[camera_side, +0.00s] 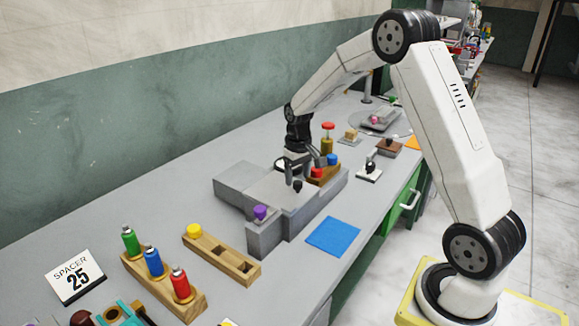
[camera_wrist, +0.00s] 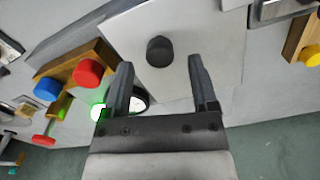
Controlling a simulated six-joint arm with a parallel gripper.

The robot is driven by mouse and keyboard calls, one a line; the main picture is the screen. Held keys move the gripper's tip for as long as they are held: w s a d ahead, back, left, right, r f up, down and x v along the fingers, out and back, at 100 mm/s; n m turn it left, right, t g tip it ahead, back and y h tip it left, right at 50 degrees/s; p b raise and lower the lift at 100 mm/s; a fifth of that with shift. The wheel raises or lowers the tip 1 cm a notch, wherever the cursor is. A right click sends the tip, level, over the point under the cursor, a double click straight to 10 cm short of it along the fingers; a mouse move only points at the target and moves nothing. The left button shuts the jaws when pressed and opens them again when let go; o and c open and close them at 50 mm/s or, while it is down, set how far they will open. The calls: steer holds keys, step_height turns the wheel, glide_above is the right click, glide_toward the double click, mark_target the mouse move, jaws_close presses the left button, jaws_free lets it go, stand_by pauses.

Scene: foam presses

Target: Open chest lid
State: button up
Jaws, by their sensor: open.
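The chest is a grey box (camera_side: 300,219) in the middle of the bench, and its flat grey lid (camera_side: 271,190) looks shut. A dark knob (camera_side: 297,187) stands on the lid. In the wrist view the knob (camera_wrist: 160,52) shows on the pale lid (camera_wrist: 216,38), between the lines of my two fingers and just beyond their tips. My gripper (camera_side: 303,173) is above the lid, pointing down, close to the knob. In the wrist view my gripper (camera_wrist: 160,64) is open with nothing between its fingers. Whether a finger touches the lid I cannot tell.
A wooden block with red (camera_wrist: 88,72) and blue buttons stands beside the lid. A purple-knobbed grey block (camera_side: 262,230), a blue mat (camera_side: 333,236), a wooden tray (camera_side: 240,266) and spray bottles (camera_side: 154,262) lie nearer the camera. A "SPACER 25" sign (camera_side: 75,277) stands at left.

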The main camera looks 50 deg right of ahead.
steer(key=shift+f, duration=1.4)
jaws_close()
stand_by(0.5)
